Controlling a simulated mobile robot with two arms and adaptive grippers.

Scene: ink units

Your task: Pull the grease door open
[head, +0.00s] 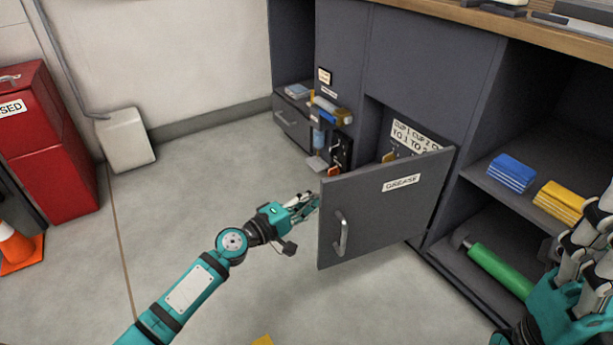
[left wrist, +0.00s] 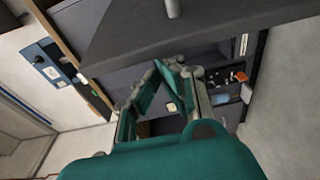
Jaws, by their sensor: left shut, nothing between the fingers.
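The grease door (head: 385,205) is a dark grey panel with a white "GREASE" label, and it stands swung well out from the cabinet. Its bar handle (head: 341,233) is on the outer face near the free edge. My left gripper (head: 312,202) is shut and empty at the door's free edge, partly behind it; I cannot tell whether it touches. In the left wrist view the shut fingers (left wrist: 165,68) show below the dark door panel (left wrist: 200,25). My right gripper (head: 590,225) is at the right edge, partly cut off, and its jaw state is unclear.
Behind the door is an open compartment with a label card (head: 415,137). Right shelves hold blue cloths (head: 512,173), yellow cloths (head: 560,200) and a green cylinder (head: 500,268). A red cabinet (head: 45,150) and orange cone (head: 17,247) stand left.

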